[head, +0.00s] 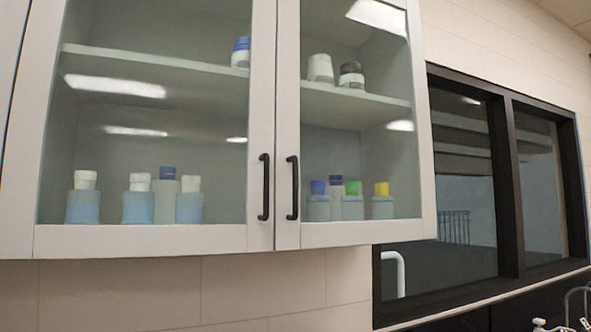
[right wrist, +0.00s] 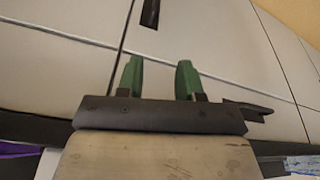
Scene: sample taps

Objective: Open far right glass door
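The far right glass door (head: 355,120) is the right door of a white wall cabinet. It is shut, with a black vertical bar handle (head: 293,188) near its left edge. The glass door to its left (head: 150,130) is also shut, with its own black handle (head: 264,187). In the right wrist view my right gripper (right wrist: 160,68) has two green fingers standing apart with nothing between them. It faces pale panels with a dark handle (right wrist: 150,13) at the top; I cannot tell which panels these are. Neither gripper shows in the head view.
Bottles and jars stand on shelves behind the glass. A black-framed window (head: 470,190) is on the wall right of the cabinet. A white curved pipe (head: 397,270) shows below the cabinet's right end, and metal taps (head: 560,322) at bottom right. The tiled wall below the cabinet looks clear.

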